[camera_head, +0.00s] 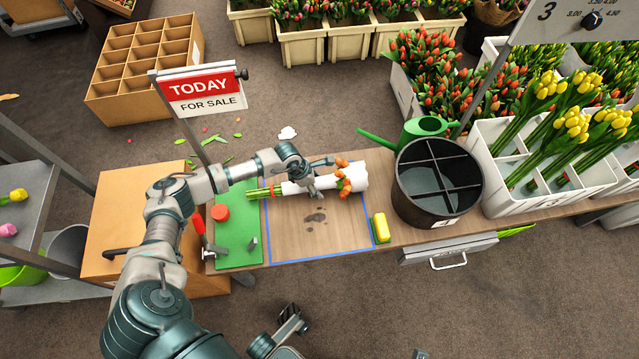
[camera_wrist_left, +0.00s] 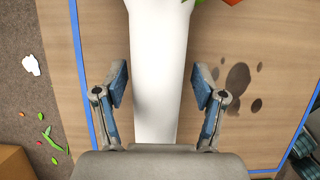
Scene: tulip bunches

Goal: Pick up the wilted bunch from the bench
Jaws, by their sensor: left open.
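A bunch with orange tulip heads and a white paper wrap (camera_head: 355,181) lies on the bench (camera_head: 400,238), inside a blue-outlined area. Its green stems (camera_head: 262,192) point left and its heads right. Whether the heads are wilted is too small to tell. My left gripper (camera_head: 313,182) is over the wrapped part in the head view. In the left wrist view my left gripper (camera_wrist_left: 160,88) is open, with one finger on each side of the white wrap (camera_wrist_left: 155,75). Gaps show between wrap and fingers.
A black divided bucket (camera_head: 438,182), a green watering can (camera_head: 420,130) and a yellow block (camera_head: 381,228) stand right of the bunch. A green mat (camera_head: 236,240) with a red round item (camera_head: 220,213) is at left. A TODAY sign (camera_head: 200,90) rises behind the bench. Dark spots mark the bench.

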